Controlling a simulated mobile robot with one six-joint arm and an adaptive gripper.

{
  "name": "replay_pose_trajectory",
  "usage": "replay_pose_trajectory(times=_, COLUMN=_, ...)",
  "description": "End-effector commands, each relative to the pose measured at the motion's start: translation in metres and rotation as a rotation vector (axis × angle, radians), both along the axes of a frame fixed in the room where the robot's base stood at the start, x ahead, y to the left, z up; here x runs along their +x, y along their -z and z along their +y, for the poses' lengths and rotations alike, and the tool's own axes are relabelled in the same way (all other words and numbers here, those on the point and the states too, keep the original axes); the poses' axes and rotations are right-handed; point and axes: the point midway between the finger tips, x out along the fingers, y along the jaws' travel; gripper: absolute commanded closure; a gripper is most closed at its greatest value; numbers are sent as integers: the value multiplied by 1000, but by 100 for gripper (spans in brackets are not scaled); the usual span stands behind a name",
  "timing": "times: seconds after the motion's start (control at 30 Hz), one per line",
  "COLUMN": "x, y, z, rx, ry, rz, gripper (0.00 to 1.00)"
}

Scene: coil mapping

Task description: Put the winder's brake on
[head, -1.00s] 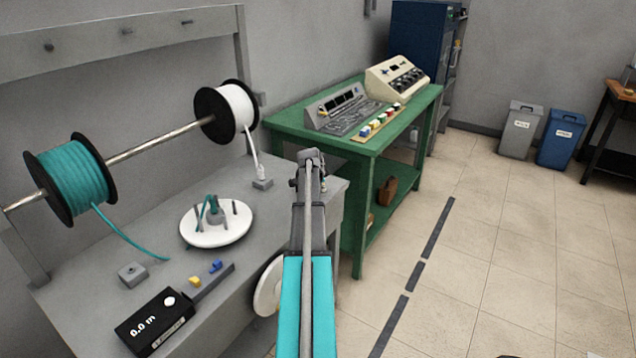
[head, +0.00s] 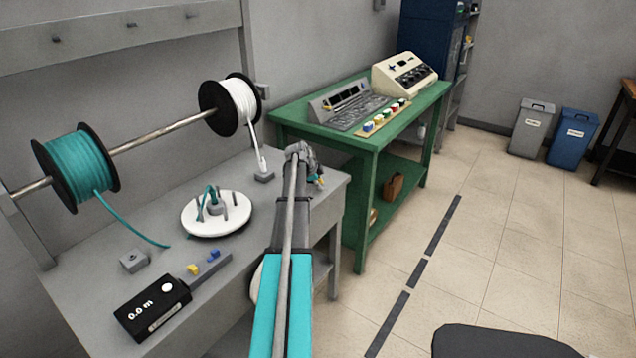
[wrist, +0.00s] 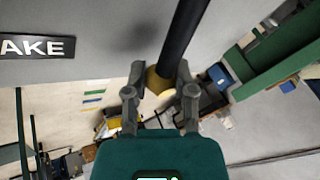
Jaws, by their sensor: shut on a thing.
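My gripper (wrist: 160,84) is shut on the brake lever in the wrist view. The lever is a dark rod (wrist: 183,38) with a brass-yellow knob (wrist: 158,78) at its end, between the two fingers. A dark plate (wrist: 35,46) reading "AKE", its start cut off, is on the grey surface to the left. In the head view my gripper (head: 300,152) is by the right end of the grey bench (head: 185,245), and the lever is hidden behind it. The winder's white disc (head: 190,224) with upright pegs and a teal cable lies on the bench.
A teal spool (head: 78,170) and a white spool (head: 240,105) hang on a rod above the bench. A black meter (head: 150,310) reads 0.0 m. A green table (head: 290,117) with consoles stands right of the arm. A dark rounded object (head: 505,342) is at the lower right; floor is clear between.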

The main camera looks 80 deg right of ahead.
Motion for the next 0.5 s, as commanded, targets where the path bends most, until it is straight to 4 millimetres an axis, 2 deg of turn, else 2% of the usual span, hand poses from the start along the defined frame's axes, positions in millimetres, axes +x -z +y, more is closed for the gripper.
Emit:
replay_pose_trajectory(times=0.4, x=-15, y=1, z=-4, rx=2, ry=25, rz=-7, gripper=100)
replay_pose_trajectory(times=0.43, x=-16, y=1, z=-4, rx=3, ry=26, rz=-8, gripper=64)
replay_pose_trajectory(times=0.5, x=-18, y=1, z=-4, rx=3, ry=28, rz=-6, gripper=51)
